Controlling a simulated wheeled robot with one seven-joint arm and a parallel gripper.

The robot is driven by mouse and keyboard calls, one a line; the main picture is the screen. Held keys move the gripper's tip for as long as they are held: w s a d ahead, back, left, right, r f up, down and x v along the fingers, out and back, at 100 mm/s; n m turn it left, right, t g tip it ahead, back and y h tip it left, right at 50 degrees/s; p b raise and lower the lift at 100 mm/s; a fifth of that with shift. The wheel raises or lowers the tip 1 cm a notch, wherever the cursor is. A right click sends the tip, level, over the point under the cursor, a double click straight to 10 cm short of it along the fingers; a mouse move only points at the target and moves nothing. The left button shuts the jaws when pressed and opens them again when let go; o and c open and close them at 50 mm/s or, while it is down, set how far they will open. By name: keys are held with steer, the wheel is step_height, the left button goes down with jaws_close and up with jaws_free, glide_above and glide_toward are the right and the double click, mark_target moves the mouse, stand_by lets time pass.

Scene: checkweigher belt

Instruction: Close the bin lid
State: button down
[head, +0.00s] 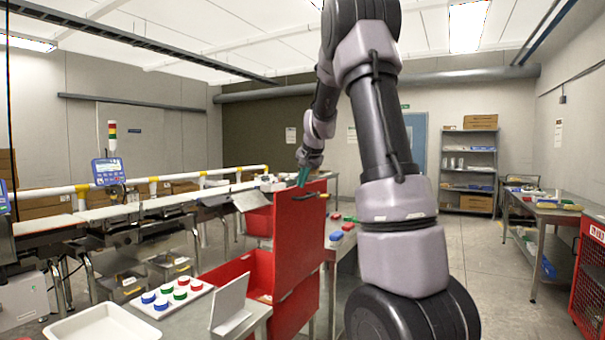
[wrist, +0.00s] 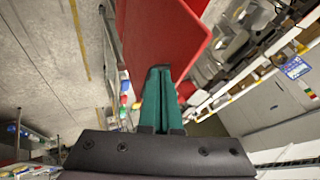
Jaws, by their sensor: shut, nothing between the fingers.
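The red bin (head: 232,272) stands at the lower middle of the head view, its top open. Its red lid (head: 294,238) stands up roughly vertical on the right side of the opening. A dark bar (head: 309,196) with an orange end sticks out at the lid's top. My gripper (head: 302,178) is at the lid's upper edge, its teal fingers shut and empty. In the wrist view, the shut fingers (wrist: 158,72) point at the red lid (wrist: 158,35). I cannot tell whether they touch it.
A white tray of red, green and blue caps (head: 170,297) and a pale angled stand (head: 230,302) sit left of the bin. An empty white tray (head: 103,324) is in front. The conveyor (head: 150,205) runs behind. A bench with caps (head: 345,228) lies right of the lid.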

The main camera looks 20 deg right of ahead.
mark_target(287, 197)
steer(key=shift+w+a+f, duration=0.4)
steer(key=shift+w+f, duration=0.05)
steer(key=shift+w, duration=0.4)
steer(key=shift+w+a+f, duration=0.4)
steer(key=shift+w+f, duration=0.1)
steer(key=shift+w, duration=0.4)
steer(key=shift+w+a+f, duration=0.4)
steer(key=shift+w+f, duration=0.05)
steer(key=shift+w, duration=0.4)
